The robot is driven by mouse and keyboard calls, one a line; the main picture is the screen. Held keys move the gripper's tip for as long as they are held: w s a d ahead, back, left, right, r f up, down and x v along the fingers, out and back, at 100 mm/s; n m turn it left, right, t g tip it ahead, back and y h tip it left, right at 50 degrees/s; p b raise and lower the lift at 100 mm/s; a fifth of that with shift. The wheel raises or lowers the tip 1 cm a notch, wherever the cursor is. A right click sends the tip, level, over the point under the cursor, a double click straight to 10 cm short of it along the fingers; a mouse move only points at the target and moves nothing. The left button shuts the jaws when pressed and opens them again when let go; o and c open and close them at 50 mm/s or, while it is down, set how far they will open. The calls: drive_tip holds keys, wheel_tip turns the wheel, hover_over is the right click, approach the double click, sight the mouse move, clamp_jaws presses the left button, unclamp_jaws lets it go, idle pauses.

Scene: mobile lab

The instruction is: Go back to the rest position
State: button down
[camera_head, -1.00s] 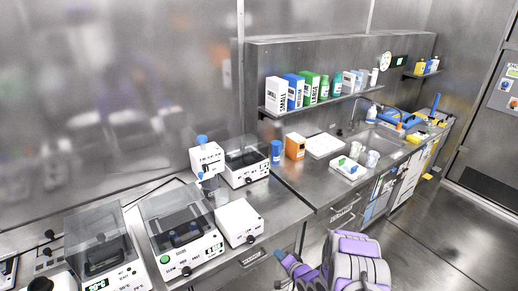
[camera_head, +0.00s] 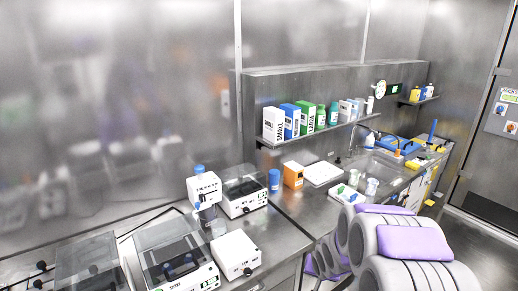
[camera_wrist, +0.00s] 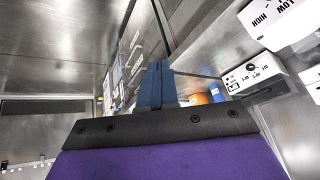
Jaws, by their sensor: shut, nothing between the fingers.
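My gripper (camera_wrist: 156,85) shows in the wrist view as two dark blue fingers pressed together, with nothing between them. Its dark bar and purple body fill the lower middle of that view. The fingers are in the air, with bench equipment beyond them to the right. In the head view my grey and purple arm (camera_head: 410,243) is at the lower right, in front of the bench. The fingers cannot be seen in the head view.
A steel bench (camera_head: 293,205) carries white lab devices, such as one with a clear lid (camera_head: 244,190). An orange box (camera_head: 293,175) and a blue container (camera_head: 274,181) stand behind. A wall shelf (camera_head: 322,132) holds boxes and bottles. Floor (camera_head: 465,228) is clear at right.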

drive_tip(key=s+a+r+n+g, duration=0.1)
drive_tip(key=s+r, duration=0.4)
drive_tip(key=s, duration=0.8)
drive_tip(key=s+a+r+n+g, duration=0.1)
drive_tip(key=s+r+g, duration=0.3)
drive_tip(key=s, duration=0.9)
drive_tip(key=s+a+r+n+g, duration=0.1)
drive_tip(key=s+r, duration=0.5)
drive_tip(key=s, duration=0.8)
drive_tip(key=shift+a+g, duration=0.65)
drive_tip(key=shift+g, duration=0.25)
